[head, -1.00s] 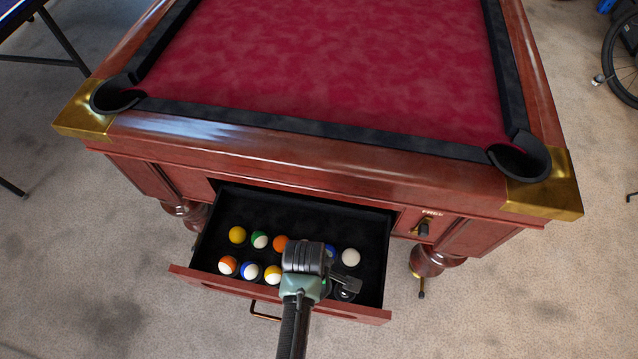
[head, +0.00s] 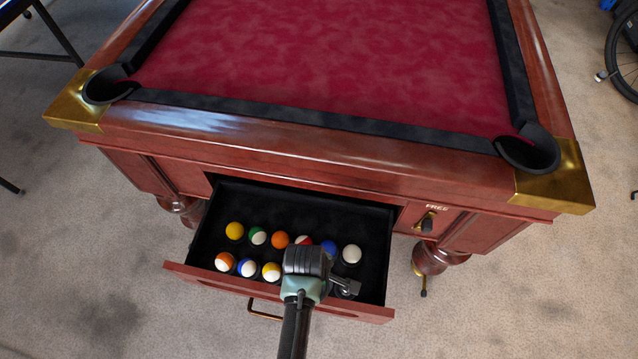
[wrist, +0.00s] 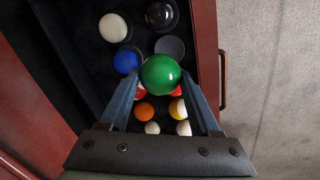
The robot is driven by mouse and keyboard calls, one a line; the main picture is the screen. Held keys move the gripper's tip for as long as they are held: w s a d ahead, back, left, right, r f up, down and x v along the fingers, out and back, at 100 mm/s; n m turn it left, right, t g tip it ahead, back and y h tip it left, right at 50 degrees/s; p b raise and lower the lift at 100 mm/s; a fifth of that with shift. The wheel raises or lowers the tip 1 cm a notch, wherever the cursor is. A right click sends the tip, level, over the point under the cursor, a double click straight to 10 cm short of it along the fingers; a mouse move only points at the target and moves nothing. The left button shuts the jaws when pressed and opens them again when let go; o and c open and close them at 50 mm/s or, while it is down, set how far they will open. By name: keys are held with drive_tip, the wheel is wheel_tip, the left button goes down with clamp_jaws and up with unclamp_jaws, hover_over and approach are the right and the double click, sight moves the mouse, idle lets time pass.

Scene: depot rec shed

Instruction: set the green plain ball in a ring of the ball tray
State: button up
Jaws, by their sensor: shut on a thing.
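The green plain ball (wrist: 160,74) is held between the fingertips of my gripper (wrist: 160,84), which is shut on it. The ball tray (wrist: 143,38) is black and lies in the open drawer, with balls in two rows. An empty dark ring (wrist: 171,46) shows just beyond the green ball in the wrist view, between the black ball (wrist: 161,14) and the red ball partly hidden under the green one. In the head view my gripper (head: 318,284) is over the front row and hides the green ball. The height of the ball above the tray is hard to tell.
A blue ball (head: 329,248) and a white ball (head: 352,254) sit in the back row. Several striped balls, such as the yellow one (head: 271,272), lie left of my gripper. The drawer front (head: 215,284) and the pool table (head: 330,150) bound the tray.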

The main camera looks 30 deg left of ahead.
drive_tip(key=shift+f+b, duration=1.4)
drive_tip(key=shift+f, duration=0.8)
